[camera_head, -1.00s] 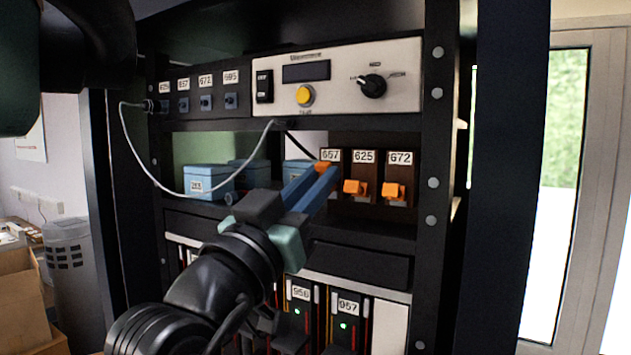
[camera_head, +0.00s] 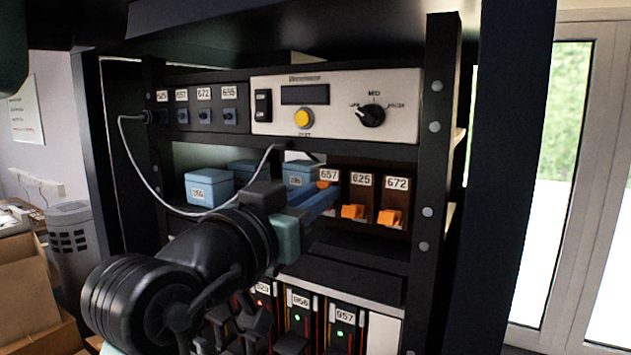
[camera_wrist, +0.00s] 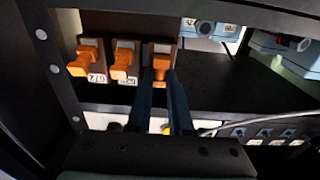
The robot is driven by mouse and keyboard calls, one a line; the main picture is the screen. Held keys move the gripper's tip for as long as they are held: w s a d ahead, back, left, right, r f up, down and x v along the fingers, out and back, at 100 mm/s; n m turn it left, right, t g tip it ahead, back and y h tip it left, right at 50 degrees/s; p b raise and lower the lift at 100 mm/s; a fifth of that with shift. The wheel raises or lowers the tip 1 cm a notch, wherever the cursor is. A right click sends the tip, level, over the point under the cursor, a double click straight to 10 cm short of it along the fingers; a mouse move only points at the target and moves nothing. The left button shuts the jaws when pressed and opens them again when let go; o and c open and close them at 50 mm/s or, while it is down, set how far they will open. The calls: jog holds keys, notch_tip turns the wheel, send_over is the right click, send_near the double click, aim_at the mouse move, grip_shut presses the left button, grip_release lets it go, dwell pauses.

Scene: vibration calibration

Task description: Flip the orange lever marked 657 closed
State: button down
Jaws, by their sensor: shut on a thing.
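The orange lever marked 657 (camera_head: 323,184) is the leftmost of the three levers in the head view, just under its label. In the wrist view this lever (camera_wrist: 161,63) is at the fingertips. My gripper (camera_head: 328,196) reaches into the rack from the lower left, and its blue fingers cover much of the lever's lower part. In the wrist view my gripper (camera_wrist: 163,80) is shut on the orange lever, one finger on each side. The orange levers 625 (camera_head: 352,211) and 672 (camera_head: 389,217) stick out lower on their blocks than 657.
Blue boxes (camera_head: 208,186) stand on the shelf left of the levers. A grey cable (camera_head: 160,189) loops in front of them. Above is a white panel (camera_head: 335,104) with a yellow button (camera_head: 303,118) and black knob (camera_head: 370,114). Lit modules (camera_head: 340,334) stand below.

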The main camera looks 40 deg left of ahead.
jog(key=c, duration=0.8)
grip_release()
jog(key=b+v, duration=0.5)
jog(key=v, duration=0.8)
jog(key=shift+d, duration=0.1)
